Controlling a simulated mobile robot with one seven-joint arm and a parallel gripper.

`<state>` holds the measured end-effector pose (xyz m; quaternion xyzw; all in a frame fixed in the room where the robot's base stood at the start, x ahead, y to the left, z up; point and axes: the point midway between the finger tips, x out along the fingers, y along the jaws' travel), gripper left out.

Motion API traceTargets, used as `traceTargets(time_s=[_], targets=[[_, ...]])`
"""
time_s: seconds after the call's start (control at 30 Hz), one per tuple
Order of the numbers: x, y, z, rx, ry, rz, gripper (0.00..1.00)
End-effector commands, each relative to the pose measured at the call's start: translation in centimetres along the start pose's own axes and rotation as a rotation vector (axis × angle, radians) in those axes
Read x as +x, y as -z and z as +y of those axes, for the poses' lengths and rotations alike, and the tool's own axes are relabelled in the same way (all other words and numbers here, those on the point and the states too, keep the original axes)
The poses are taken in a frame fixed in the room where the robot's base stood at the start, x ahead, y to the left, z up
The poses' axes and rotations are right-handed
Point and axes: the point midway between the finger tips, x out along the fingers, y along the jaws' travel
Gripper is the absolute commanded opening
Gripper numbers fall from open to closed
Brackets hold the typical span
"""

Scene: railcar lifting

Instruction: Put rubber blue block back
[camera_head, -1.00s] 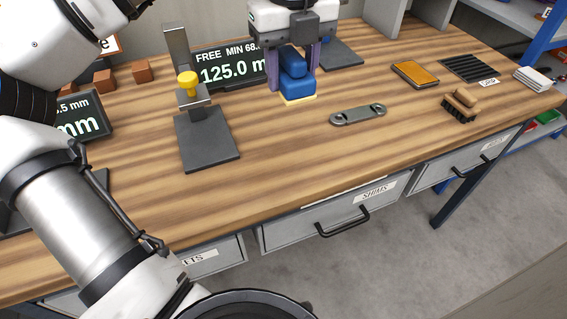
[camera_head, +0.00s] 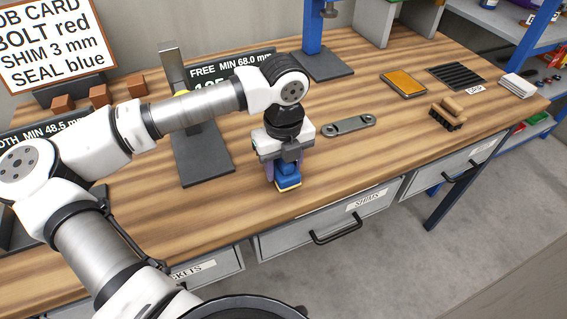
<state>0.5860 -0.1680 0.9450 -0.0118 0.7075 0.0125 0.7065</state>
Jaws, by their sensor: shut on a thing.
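The blue block (camera_head: 287,181), with a yellow layer at its bottom, is between the fingers of my gripper (camera_head: 284,171). My gripper points down and is shut on the block near the front edge of the wooden bench (camera_head: 340,165). My wrist and fingers hide the block's upper part. I cannot tell whether its bottom touches the bench or hangs a little above it.
A grey link (camera_head: 348,125) with two holes lies behind my gripper. The closed SHIMS drawer (camera_head: 330,222) is below the front edge. A brush (camera_head: 447,113) and an orange-topped pad (camera_head: 403,83) lie to the right. A dark-based stand (camera_head: 205,160) is left.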

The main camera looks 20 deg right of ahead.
Motion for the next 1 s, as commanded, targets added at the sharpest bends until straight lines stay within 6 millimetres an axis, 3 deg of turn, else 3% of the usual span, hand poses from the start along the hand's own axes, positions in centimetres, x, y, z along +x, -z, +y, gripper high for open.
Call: traceTargets(time_s=[0.5,0.53,0.67,1.0], targets=[[1.17,-0.01,-0.02,0.000,0.001,-0.001,0.20],[1.00,0.00,-0.02,0.000,0.001,-0.001,0.49],[0.97,0.00,-0.02,0.000,0.001,0.000,0.66],[0.74,0.01,-0.02,0.000,0.001,0.000,0.67]])
